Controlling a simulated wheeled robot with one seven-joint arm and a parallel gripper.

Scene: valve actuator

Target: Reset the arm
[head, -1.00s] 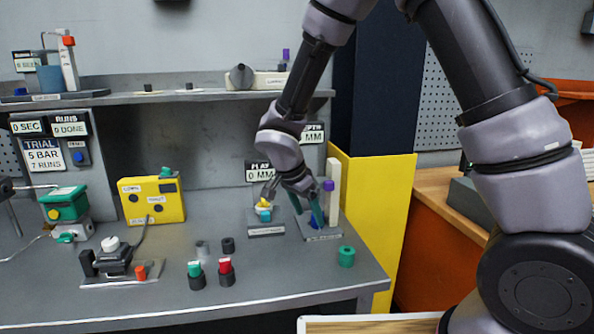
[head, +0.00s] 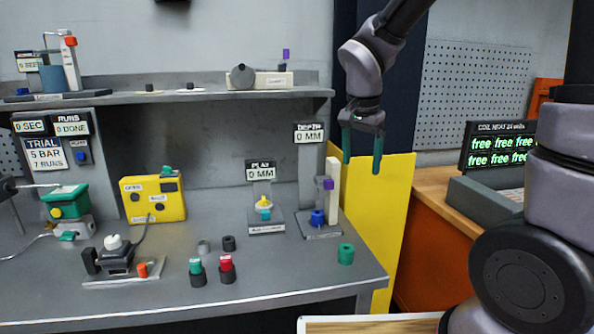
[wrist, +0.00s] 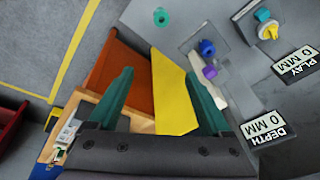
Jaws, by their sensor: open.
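My gripper (head: 362,150) hangs from my raised arm at the right end of the bench, in front of the yellow panel. Its two green fingers are wide apart with nothing between them. The fingers also show in the wrist view (wrist: 162,100), with the yellow panel and orange cabinet beyond them. Below and left of it stands the depth stand (head: 320,232) with a blue part (head: 317,217) and a purple part (head: 328,184). The play stand (head: 266,228) with a yellow and teal piece is beside it.
A green ring (head: 346,254) lies near the bench's right front corner. Green-topped (head: 196,270) and red-topped (head: 227,268) pieces stand near the front edge. A yellow box (head: 152,199) is farther left. A shelf (head: 200,94) runs above the bench.

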